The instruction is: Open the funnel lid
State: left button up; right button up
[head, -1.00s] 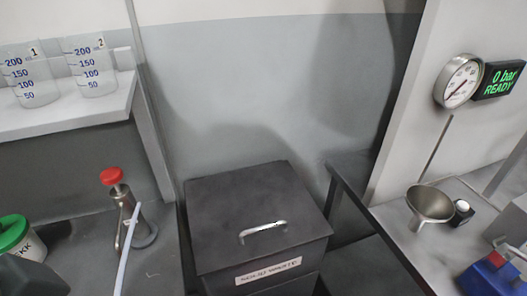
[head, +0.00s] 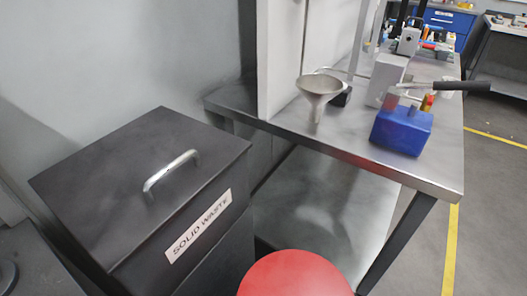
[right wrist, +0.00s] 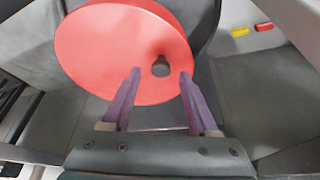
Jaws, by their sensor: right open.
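A round red lid (head: 295,275) shows at the bottom edge of the head view, partly cut off. In the right wrist view the same red lid (right wrist: 95,50) fills the upper left, with a small dark knob (right wrist: 160,67) on it. My right gripper (right wrist: 159,75) is open, its two purple fingers pointing at the lid. The knob appears between the fingertips; whether they touch it I cannot tell. What the lid sits on is mostly hidden. A metal funnel (head: 321,86) without a cover stands on the steel table. My left gripper is in neither view now.
A dark bin labelled SOLID WASTE (head: 110,165) with a handle stands at the left. The steel table (head: 380,170) behind the red lid holds a blue device (head: 402,130) with a black lever. Open floor with yellow lines (head: 480,220) lies at the right.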

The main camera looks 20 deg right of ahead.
jog(key=shift+b+x, duration=0.45)
jog(key=shift+x, duration=0.7)
jog(key=shift+a, duration=0.1)
grip_shut()
dwell(0.5)
